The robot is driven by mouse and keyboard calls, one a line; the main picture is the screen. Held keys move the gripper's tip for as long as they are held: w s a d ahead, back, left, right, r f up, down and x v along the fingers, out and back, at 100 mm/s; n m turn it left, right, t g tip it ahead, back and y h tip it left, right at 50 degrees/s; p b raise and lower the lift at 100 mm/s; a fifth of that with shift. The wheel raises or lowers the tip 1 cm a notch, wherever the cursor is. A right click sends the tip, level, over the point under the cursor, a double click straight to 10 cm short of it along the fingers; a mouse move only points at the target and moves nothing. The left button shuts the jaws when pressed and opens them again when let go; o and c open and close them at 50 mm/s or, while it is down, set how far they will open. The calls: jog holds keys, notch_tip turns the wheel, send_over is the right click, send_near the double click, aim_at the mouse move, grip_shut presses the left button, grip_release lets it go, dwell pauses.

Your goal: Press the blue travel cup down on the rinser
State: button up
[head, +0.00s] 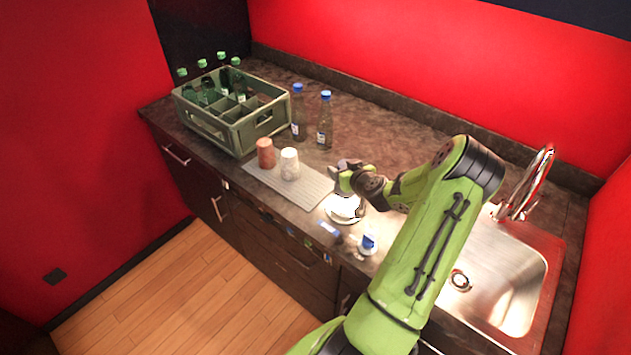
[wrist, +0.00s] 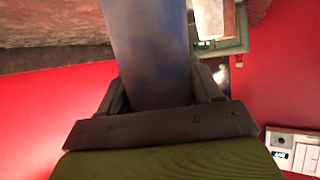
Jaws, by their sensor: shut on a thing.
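My gripper (head: 346,177) is shut on the blue travel cup (wrist: 150,45), which fills the middle of the wrist view between the two fingers. In the head view I cannot clearly make out the cup, as the gripper and arm cover that spot. The rinser (head: 345,210), a shiny round pale piece, is on the counter just below my gripper. I cannot tell whether the cup touches it.
A grey ribbed mat (head: 315,187) bears a terracotta cup (head: 266,153) and a white cup (head: 290,164). A green bottle crate (head: 237,135) and two blue-capped bottles (head: 324,122) stand behind. A small blue-and-white item (head: 368,243) is near the front edge. The sink (head: 505,285) is right.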

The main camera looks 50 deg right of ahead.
jog(key=shift+d+r, duration=0.1)
jog(key=shift+d, duration=0.3)
jog(key=shift+s+a, duration=0.3)
jog(key=shift+s, duration=0.25)
jog(key=shift+s+a+f+b, duration=0.1)
jog(key=shift+f+b, duration=0.3)
jog(key=f+b, duration=0.3)
jog(key=f, duration=0.2)
jog(key=shift+w, duration=0.2)
jog(key=shift+w+f+b, duration=0.1)
jog(key=shift+f+b, duration=0.45)
jog(key=shift+b, duration=0.1)
jog(key=shift+r, duration=0.15)
jog(key=shift+b, duration=0.35)
